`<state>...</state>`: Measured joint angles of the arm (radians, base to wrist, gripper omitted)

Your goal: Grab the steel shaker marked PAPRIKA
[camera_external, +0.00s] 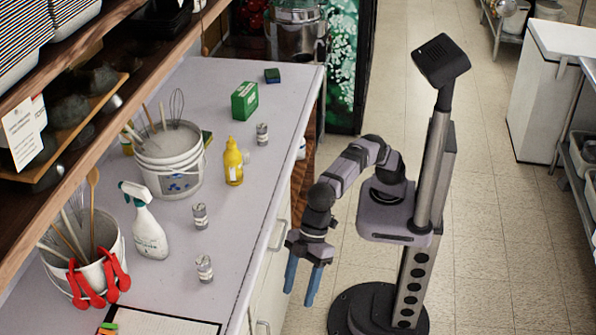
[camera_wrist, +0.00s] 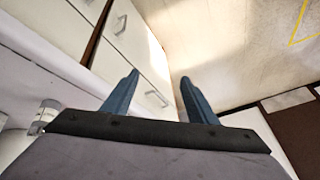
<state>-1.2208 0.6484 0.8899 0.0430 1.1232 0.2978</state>
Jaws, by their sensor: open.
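Three small steel shakers stand upright on the counter (camera_external: 228,90) in the external view. One shaker (camera_external: 262,134) is at the back, right of the yellow bottle. A second shaker (camera_external: 200,216) is nearer, right of the spray bottle. A third shaker (camera_external: 205,268) is nearest, close to the counter's front edge. Their labels are too small to read, so I cannot tell which is marked PAPRIKA. My gripper (camera_external: 303,284) is open and empty, beside the counter edge and pointing down. Its blue fingers (camera_wrist: 160,95) show in the wrist view above the floor and drawers.
A yellow bottle (camera_external: 233,163), a green box (camera_external: 245,101), a white spray bottle (camera_external: 147,228) and a white bucket of utensils (camera_external: 172,165) stand on the counter. Another utensil bucket with red spoons (camera_external: 100,280) is front left. A wooden shelf (camera_external: 140,85) overhangs the left side.

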